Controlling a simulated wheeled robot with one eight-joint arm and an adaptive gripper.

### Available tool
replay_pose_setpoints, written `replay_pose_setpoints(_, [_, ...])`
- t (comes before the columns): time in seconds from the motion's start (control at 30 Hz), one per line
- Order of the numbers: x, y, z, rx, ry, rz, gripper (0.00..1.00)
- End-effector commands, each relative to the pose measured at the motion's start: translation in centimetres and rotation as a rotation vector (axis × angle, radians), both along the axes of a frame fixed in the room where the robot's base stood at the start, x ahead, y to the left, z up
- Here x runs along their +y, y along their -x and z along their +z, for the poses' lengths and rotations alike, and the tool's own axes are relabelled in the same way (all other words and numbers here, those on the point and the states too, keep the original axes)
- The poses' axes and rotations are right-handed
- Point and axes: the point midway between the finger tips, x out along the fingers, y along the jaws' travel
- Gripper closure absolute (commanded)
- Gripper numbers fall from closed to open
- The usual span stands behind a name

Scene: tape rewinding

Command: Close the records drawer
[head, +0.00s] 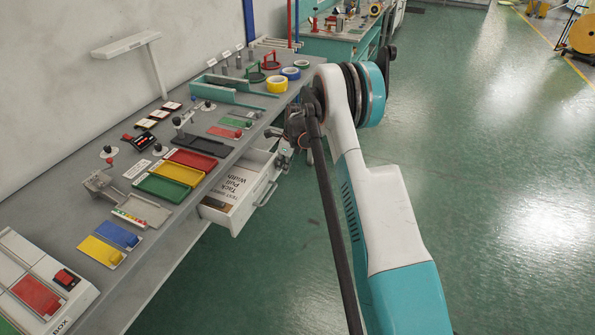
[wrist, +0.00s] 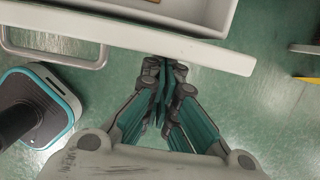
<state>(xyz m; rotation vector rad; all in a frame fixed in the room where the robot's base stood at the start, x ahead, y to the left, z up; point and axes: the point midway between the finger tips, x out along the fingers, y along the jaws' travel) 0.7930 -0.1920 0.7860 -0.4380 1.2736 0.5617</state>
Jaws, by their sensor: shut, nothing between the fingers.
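The white records drawer (head: 243,215) stands pulled out from under the grey bench in the head view. Papers (head: 231,190) printed with "Tack Pull Width" lie inside it. Its bar handle (head: 267,194) is on the front face. In the wrist view the drawer's front edge (wrist: 205,48) crosses the top, with the handle (wrist: 55,56) at the left. My gripper (wrist: 163,64) is shut and empty, its fingertips at the drawer front, right of the handle. I cannot tell whether they touch it. In the head view my gripper (head: 285,150) is near the drawer's far front corner.
The grey bench (head: 205,205) above the drawer holds coloured trays (head: 190,167), tape rolls (head: 277,84) and small tools. A second bench (head: 335,48) stands at the back.

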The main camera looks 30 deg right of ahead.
Motion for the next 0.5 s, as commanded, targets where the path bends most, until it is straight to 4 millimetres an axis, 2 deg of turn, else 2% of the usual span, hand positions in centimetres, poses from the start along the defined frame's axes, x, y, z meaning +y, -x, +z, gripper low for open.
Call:
replay_pose_setpoints(0.03, [0.9, -1.0, -0.1, 0.0, 0.0, 0.004, 1.0])
replay_pose_setpoints(0.2, [3.0, -3.7, 0.0, 0.0, 0.0, 0.002, 1.0])
replay_pose_setpoints(0.5, [5.0, -6.5, 0.0, -0.001, 0.001, 0.0, 1.0])
